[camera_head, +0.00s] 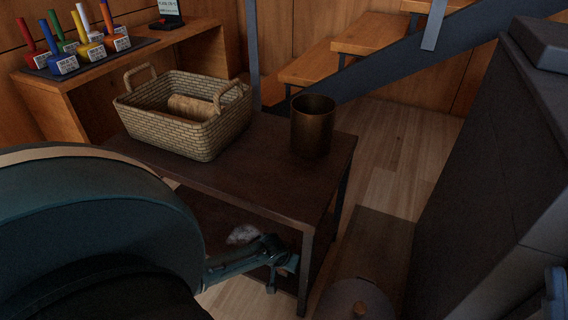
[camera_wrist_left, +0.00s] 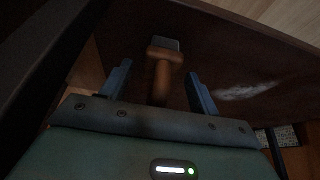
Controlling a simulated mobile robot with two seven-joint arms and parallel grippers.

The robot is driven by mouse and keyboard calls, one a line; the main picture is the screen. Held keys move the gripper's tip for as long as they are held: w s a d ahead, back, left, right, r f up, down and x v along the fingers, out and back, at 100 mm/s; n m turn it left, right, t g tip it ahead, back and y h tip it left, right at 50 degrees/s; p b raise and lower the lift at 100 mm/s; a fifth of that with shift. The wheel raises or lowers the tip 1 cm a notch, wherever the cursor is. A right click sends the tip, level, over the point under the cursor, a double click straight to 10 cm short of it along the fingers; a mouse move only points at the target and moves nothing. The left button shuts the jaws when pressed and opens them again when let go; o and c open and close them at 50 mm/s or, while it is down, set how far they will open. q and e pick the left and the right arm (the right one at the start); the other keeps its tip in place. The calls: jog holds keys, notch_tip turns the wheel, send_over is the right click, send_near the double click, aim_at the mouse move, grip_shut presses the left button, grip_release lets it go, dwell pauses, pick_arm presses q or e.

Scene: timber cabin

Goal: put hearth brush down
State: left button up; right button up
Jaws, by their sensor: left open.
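The hearth brush (camera_wrist_left: 163,72) shows in the left wrist view, with a brown wooden handle and a greyish end. It lies against a dark brown surface, apparently the lower shelf of the dark table (camera_head: 262,190). My left gripper (camera_wrist_left: 158,77) is open, with one finger on each side of the handle and gaps visible. In the head view my left gripper (camera_head: 282,266) reaches under the tabletop from the left. I cannot make out the brush there. My right gripper is not clearly in view.
A wicker basket (camera_head: 190,135) holding a log-like roll and a copper-brown pot (camera_head: 312,128) stand on the tabletop. A whitish patch (camera_head: 243,234) lies on the lower shelf. A bulky dark unit (camera_head: 490,170) stands at right. Bare floor (camera_head: 395,150) shows between.

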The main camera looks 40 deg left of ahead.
pick_arm(q)
jog(key=shift+s+r+p, duration=0.1)
jog(key=shift+r+p, duration=0.2)
jog(key=shift+r, duration=0.15)
jog(key=p+v, duration=0.7)
jog(key=v, duration=0.4)
pick_arm(e)
notch_tip(320, 180, down, 6)
jog(key=s+m+g+h, duration=0.1)
jog(key=m+g+h, duration=0.1)
jog(key=m+h, duration=0.2)
jog(key=shift+m+h, duration=0.3)
jog(key=shift+h, duration=0.4)
pick_arm(q)
jog(key=shift+s+d+r, duration=0.1)
jog(key=shift+r, duration=0.05)
